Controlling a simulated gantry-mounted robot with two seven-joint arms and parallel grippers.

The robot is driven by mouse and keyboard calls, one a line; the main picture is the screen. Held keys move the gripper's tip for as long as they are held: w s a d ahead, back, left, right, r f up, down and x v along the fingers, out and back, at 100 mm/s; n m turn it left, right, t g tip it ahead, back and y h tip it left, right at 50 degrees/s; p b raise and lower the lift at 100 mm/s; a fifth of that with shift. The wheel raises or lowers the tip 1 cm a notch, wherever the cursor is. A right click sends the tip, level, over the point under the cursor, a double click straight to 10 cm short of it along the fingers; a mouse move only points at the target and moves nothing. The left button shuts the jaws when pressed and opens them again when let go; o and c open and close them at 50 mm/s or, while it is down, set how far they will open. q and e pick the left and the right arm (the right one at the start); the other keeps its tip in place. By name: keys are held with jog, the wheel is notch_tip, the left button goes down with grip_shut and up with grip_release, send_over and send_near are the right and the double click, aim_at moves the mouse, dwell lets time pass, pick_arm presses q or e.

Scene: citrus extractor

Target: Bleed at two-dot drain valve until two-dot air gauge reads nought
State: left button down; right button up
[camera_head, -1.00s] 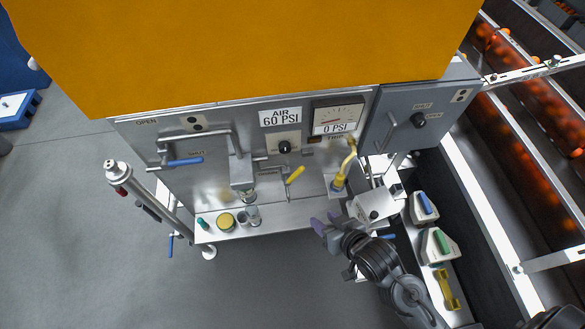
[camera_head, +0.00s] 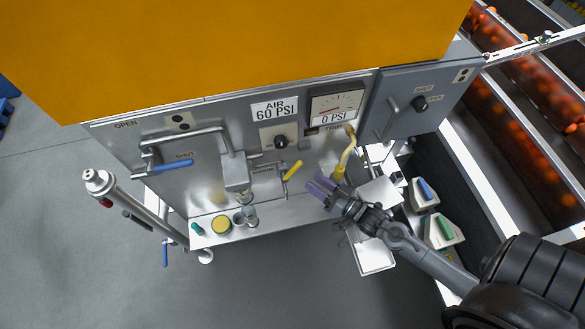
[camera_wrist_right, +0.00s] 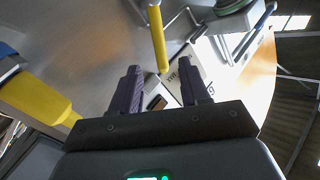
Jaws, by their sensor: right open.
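A yellow-handled valve (camera_head: 292,170) sits low on the steel panel, its handle slanting up to the right. In the right wrist view a yellow handle (camera_wrist_right: 157,38) stands ahead, between the lines of the two fingers. My right gripper (camera_head: 319,186) has purple fingers and is open and empty, just right of and below that handle in the head view, apart from it. A dial gauge (camera_head: 337,104) above carries a "0 PSI" label. An "AIR 60 PSI" label (camera_head: 274,108) is beside it. A two-dot plate (camera_head: 180,122) is at upper left. My left gripper is not in view.
A blue-handled lever (camera_head: 171,166) is on the left, near "SHUT". A grey box (camera_head: 420,105) with another two-dot plate (camera_head: 462,75) is at right. A narrow shelf (camera_head: 285,220) holds small items.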

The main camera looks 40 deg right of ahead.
aim_at(295, 168)
jog(key=w, duration=0.3)
jog(key=w+a, duration=0.1)
jog(key=w, duration=0.5)
jog(key=shift+a+r+b, duration=0.1)
jog(key=shift+a+b, duration=0.2)
jog(key=shift+b, duration=0.1)
jog(key=shift+s, duration=0.1)
grip_shut()
